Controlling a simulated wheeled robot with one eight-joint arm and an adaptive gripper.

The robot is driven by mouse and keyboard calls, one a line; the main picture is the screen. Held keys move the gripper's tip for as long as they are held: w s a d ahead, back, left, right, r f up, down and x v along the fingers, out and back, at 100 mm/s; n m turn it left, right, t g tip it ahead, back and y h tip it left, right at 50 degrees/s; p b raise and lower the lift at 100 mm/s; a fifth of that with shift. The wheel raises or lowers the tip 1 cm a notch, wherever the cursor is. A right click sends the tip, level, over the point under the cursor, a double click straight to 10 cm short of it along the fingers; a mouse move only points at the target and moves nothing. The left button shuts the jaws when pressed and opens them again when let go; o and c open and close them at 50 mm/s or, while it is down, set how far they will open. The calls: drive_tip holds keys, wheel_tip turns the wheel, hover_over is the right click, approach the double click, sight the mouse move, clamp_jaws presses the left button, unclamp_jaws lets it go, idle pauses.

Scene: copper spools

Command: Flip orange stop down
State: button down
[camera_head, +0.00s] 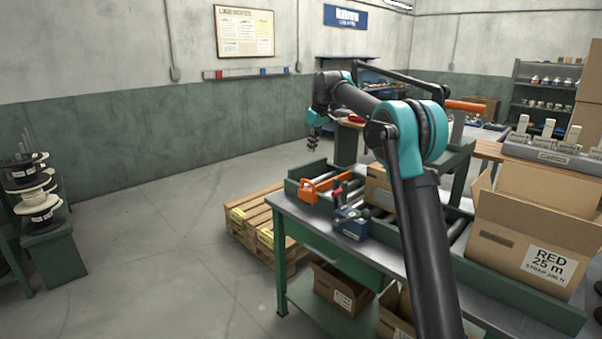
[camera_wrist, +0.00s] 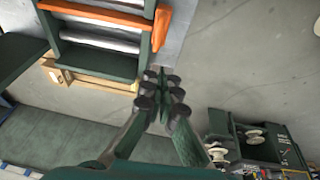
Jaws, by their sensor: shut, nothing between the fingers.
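The orange stop (camera_head: 318,187) sits across the left end of the roller conveyor on the bench, and its bar looks raised above the rails. In the wrist view the orange stop (camera_wrist: 118,14) spans the rollers at the top, with a bent end by the right rail. My gripper (camera_head: 313,144) hangs in the air above and behind the stop, touching nothing. In the wrist view my gripper (camera_wrist: 160,92) has its fingers together and empty, below and a little right of the stop.
A blue device (camera_head: 352,223) and an open cardboard box (camera_head: 525,240) are on the bench. A wooden pallet (camera_head: 252,222) stands beside it. A spool rack (camera_head: 42,225) is at far left. Another orange bar (camera_head: 466,106) shows behind my arm.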

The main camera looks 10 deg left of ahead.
drive_tip(key=shift+a, duration=0.15)
approach(309, 182)
drive_tip(key=f, duration=0.1)
drive_tip(key=w+a+f, duration=0.1)
drive_tip(key=f, duration=0.1)
drive_tip(key=w+a+f, duration=0.1)
drive_tip(key=f, duration=0.1)
drive_tip(key=shift+w+a+f, duration=0.1)
drive_tip(key=shift+w+f, duration=0.05)
drive_tip(key=shift+w, duration=0.1)
drive_tip(key=shift+f, duration=0.35)
drive_tip(key=shift+f, duration=2.25)
drive_tip(key=a+v, duration=0.1)
drive_tip(key=v, duration=1.3)
drive_tip(key=shift+w, duration=0.25)
